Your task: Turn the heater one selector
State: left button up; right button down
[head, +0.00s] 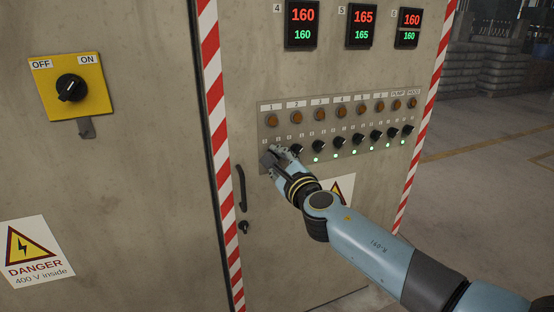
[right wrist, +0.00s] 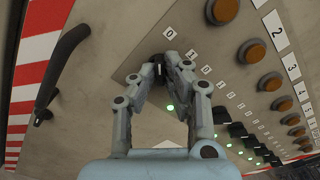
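The heater one selector (right wrist: 158,70) is a small dark knob under the orange lamp of column 1, at the panel's left end. My right gripper (right wrist: 161,66) has its two fingers closed in on the knob from both sides, with the dark knob between the tips. In the head view my right gripper (head: 275,154) hides most of this selector, so its pointing direction is hard to read. A green light (right wrist: 170,107) glows close to the fingers in the wrist view. My left gripper is not in view.
The grey panel (head: 263,131) carries several more black selectors to the right, the nearest being the second one (head: 297,149). A black door handle (head: 241,188) stands out left of my gripper. A yellow main switch (head: 71,87) is further left.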

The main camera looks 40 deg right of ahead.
dwell(0.5)
jog(key=shift+f+m+b, duration=0.1)
jog(key=shift+m+b, duration=2.1)
jog(key=shift+m, duration=6.7)
jog(key=c, duration=1.4)
grip_release()
